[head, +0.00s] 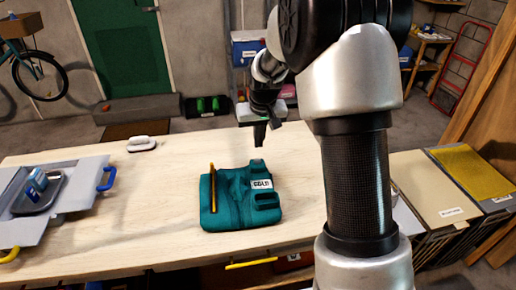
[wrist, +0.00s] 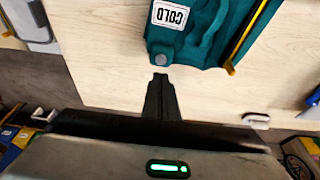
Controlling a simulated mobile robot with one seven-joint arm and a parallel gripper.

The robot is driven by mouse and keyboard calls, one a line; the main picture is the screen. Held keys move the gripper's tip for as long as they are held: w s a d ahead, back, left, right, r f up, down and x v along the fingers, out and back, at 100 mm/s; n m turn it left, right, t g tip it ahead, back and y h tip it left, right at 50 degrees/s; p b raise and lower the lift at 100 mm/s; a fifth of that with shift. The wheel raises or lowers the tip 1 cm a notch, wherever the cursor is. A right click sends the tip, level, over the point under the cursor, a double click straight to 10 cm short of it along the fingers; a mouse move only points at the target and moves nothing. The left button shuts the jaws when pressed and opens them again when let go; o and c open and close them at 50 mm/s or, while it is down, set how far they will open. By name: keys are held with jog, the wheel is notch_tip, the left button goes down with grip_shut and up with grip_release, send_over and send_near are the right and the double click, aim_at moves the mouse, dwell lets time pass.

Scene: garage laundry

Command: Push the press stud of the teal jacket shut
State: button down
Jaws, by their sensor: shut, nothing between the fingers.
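The teal jacket (head: 238,212) lies folded on the pale wooden table, with a white label on its right part. The jacket also shows at the top of the wrist view (wrist: 205,40), with the label upside down there. A small round grey press stud (wrist: 162,57) sits at the jacket's near corner in the wrist view, just beyond my fingertips. I cannot tell whether it is fastened. My gripper (head: 260,143) is shut and empty, pointing down behind the jacket's far edge. In the wrist view, its closed fingers (wrist: 160,78) end just short of the stud, apart from the jacket in the picture.
A yellow-orange strip (head: 213,190) runs along the jacket's left part. A white-and-dark brush-like item (head: 142,143) lies near the far edge. The table between them is clear.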

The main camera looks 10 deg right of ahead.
jog(key=v, duration=0.6)
jog(key=shift+r, duration=0.25)
jog(key=shift+w, duration=0.1)
jog(key=s+r+t+p, duration=0.1)
jog(key=s+r+p, duration=0.4)
jog(key=s+r, duration=1.05)
jog(key=s+r+t+p, duration=0.1)
jog(key=s+r+p, duration=0.1)
jog(key=s, duration=1.2)
jog(key=shift+s+r+p, duration=0.2)
jog(key=shift+s+p, duration=0.2)
jog(key=shift+p, duration=0.1)
